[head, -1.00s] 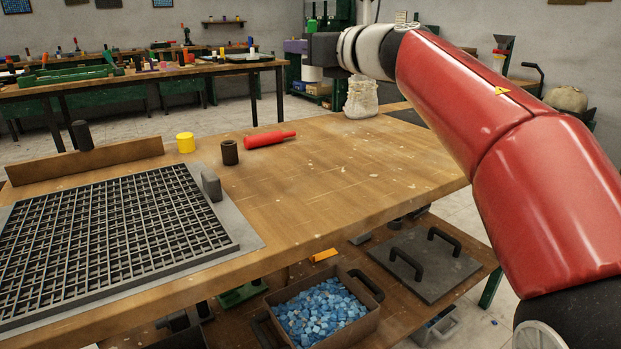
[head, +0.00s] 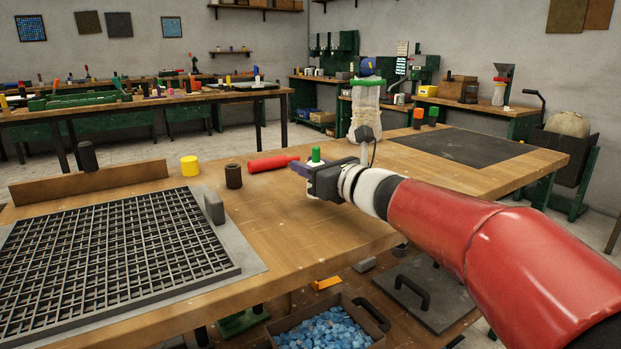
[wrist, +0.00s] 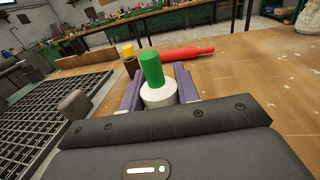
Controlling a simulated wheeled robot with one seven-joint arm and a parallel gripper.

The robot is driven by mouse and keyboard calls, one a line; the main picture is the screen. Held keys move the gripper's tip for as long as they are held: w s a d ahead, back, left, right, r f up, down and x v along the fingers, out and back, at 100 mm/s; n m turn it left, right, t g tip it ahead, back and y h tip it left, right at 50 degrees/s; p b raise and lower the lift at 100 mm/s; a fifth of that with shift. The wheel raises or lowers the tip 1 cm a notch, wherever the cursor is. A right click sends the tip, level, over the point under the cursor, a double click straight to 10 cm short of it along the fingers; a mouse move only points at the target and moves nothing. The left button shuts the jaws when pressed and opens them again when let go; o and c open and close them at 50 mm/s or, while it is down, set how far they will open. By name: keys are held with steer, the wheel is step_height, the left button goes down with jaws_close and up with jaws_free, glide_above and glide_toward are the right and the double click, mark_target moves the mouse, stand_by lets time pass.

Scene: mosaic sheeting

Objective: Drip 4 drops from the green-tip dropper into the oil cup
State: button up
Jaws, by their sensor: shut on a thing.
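My gripper (head: 304,168) has purple fingers and is shut on the green-tip dropper (head: 316,156), above the wooden table. In the wrist view the dropper's green tip (wrist: 152,68) and white collar (wrist: 158,95) stand up between the fingers (wrist: 158,88); its lower part is hidden. A dark brown open cup (head: 233,176), which looks like the oil cup, stands on the table left of my gripper, apart from it. In the wrist view this cup (wrist: 131,67) is beyond the fingers, to the left. Its inside cannot be made out.
A yellow cylinder (head: 190,166) stands left of the brown cup. A black grid (head: 110,255) with a grey upright block (head: 214,207) fills the left. The table's middle front is clear.

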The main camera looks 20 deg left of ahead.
steer(key=shift+f, duration=0.85)
steer(key=shift+f+b, duration=0.2)
steer(key=shift+b, duration=0.15)
steer(key=o, duration=1)
steer(key=shift+c, duration=0.2)
steer(key=shift+r+p, duration=0.15)
steer(key=shift+p, duration=0.25)
